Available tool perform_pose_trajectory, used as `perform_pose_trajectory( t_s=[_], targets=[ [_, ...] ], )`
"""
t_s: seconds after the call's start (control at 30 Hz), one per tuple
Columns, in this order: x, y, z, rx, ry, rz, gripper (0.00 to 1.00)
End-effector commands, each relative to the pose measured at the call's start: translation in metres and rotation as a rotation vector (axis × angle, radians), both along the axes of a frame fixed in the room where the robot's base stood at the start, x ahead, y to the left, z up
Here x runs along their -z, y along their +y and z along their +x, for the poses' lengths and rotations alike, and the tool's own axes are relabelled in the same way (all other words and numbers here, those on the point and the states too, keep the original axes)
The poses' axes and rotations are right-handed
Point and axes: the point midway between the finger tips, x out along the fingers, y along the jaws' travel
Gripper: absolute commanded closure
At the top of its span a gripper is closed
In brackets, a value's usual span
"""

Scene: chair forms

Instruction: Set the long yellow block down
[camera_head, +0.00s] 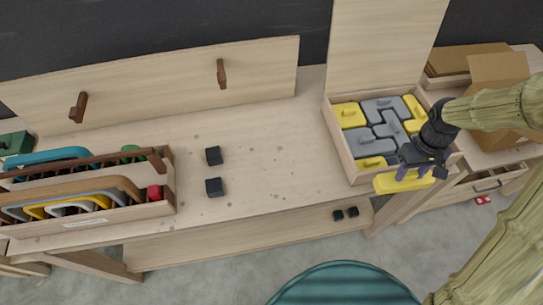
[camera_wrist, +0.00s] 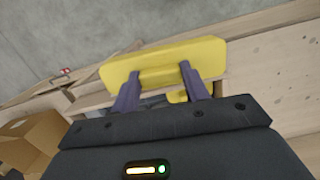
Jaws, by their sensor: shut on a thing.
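My gripper (camera_head: 414,170) is shut on the long yellow block (camera_head: 392,184). In the head view the block is at the front edge of the open wooden box (camera_head: 341,152) on the right of the bench. In the wrist view the block (camera_wrist: 203,54) lies across both purple fingers (camera_wrist: 158,82), its long side crosswise. I cannot tell whether the block touches the box's rim. Part of the box's front right corner is hidden by my gripper.
The box holds several grey blocks (camera_head: 383,107) and yellow blocks (camera_head: 348,115), its lid (camera_head: 382,40) standing behind. Two black cubes (camera_head: 214,187) lie mid-bench. A wooden tool carrier (camera_head: 90,218) stands left. Cardboard boxes (camera_head: 497,72) stand right.

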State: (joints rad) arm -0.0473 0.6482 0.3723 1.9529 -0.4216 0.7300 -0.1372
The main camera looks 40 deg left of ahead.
Motion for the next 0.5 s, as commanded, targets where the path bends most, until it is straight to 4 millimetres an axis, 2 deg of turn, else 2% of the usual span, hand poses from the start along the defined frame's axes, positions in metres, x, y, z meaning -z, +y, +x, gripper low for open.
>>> perform_pose_trajectory(
  t_s=[0.23,0.5],
  targets=[
    [0.033,-0.025,0.002,0.163,0.003,-0.001,0.81],
    [0.086,-0.067,0.008,0.437,0.004,-0.001,0.81]
  ],
)
